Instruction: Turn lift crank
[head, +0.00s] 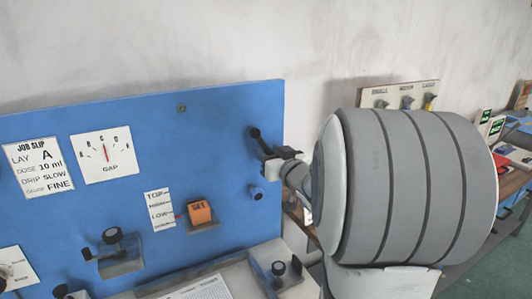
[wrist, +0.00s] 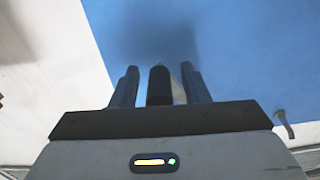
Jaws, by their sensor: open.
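A black crank (head: 258,138) sits near the right edge of the upright blue panel in the head view; no label on it is readable. My gripper (head: 279,157) is at its lower right, and partly hides it. In the wrist view my gripper (wrist: 159,84) is open, its two fingers pointing at the blue panel. A dark cylindrical handle (wrist: 159,86) stands between the fingers, with a gap visible on each side. A pale strip shows beside the handle on the right. Whether either finger touches the handle cannot be told.
The blue panel (head: 130,120) also carries a job slip (head: 38,167), a gap dial (head: 104,156), an orange SET block (head: 199,212) by a level scale, and a black-knobbed lever (head: 113,240). A blue peg (head: 257,192) is below the crank. A labelled board (head: 398,95) stands behind my arm.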

